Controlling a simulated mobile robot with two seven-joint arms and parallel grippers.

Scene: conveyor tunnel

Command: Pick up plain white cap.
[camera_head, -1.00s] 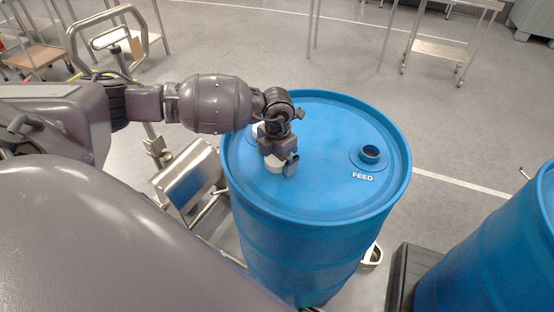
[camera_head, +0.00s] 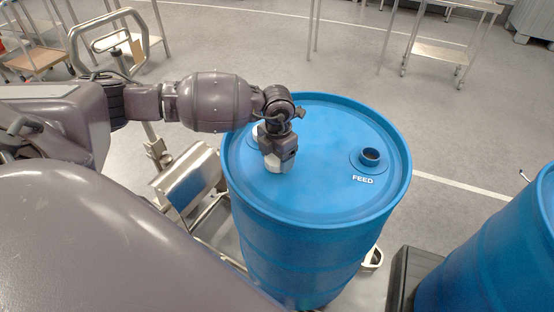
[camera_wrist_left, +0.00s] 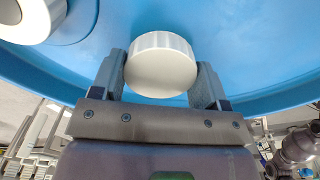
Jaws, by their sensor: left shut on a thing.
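The plain white cap (camera_wrist_left: 161,66) is between the two fingers of my left gripper in the left wrist view, and the gripper is shut on it. In the head view my left gripper (camera_head: 275,163) is over the near-left part of the blue drum's lid (camera_head: 318,190), with the cap (camera_head: 272,167) partly hidden by the fingers. I cannot tell whether the cap touches the lid. A second white round cap (camera_wrist_left: 30,18) sits on the drum at the upper left of the wrist view, mostly hidden by the wrist in the head view. My right gripper is not in view.
The lid has an open port (camera_head: 370,156) at right, beside the word FEED. A second blue drum (camera_head: 500,250) stands at the lower right. A metal hand truck (camera_head: 190,178) stands left of the drum. A small cart (camera_head: 440,50) is behind on grey floor.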

